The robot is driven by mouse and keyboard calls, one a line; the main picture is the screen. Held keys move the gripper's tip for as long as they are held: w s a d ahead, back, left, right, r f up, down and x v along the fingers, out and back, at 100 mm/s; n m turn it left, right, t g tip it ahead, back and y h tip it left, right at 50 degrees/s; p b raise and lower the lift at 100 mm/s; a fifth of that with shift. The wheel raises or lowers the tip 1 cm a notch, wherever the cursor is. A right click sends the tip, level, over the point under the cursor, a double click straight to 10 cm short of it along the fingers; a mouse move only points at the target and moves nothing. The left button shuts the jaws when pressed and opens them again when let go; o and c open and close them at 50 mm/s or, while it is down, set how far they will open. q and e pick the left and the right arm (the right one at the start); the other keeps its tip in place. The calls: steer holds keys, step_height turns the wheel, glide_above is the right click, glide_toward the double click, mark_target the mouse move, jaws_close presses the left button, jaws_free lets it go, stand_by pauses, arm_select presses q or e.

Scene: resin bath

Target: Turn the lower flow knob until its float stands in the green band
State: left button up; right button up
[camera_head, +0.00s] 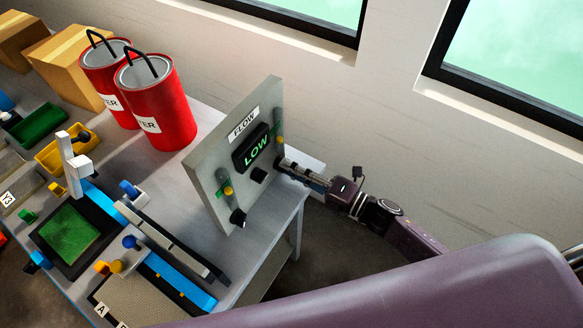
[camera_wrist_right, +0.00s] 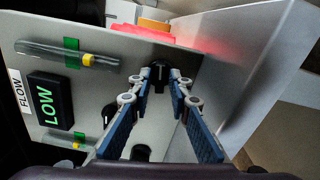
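The grey flow panel (camera_head: 205,155) stands upright at the table's right end with a lit LOW display (camera_head: 257,146). Its left tube has a yellow float (camera_head: 228,191) at its green band; their exact overlap is unclear. The right tube's yellow float (camera_wrist_right: 88,61) sits below its green band (camera_wrist_right: 71,53). Dark knobs are a left one (camera_head: 238,218), a middle one (camera_head: 259,175) and a right one (camera_wrist_right: 159,72). My right gripper (camera_wrist_right: 161,76) has its fingertips either side of the right knob; whether they press on it is unclear. My left gripper is out of view.
Two red canisters (camera_head: 166,115) stand behind the panel's left side, with cardboard boxes (camera_head: 65,70) beyond. Trays, clamps and blue rails crowd the table's left part. The wall (camera_head: 370,120) is close behind my right arm.

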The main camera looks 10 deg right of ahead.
jaws_close()
steer(key=shift+m, duration=0.3)
steer(key=m, duration=0.5)
steer(key=shift+p, duration=0.4)
steer(key=m, duration=0.6)
steer(key=shift+m+p, duration=0.4)
steer(key=shift+f, duration=0.1)
steer(key=shift+o, duration=1.8)
jaws_free()
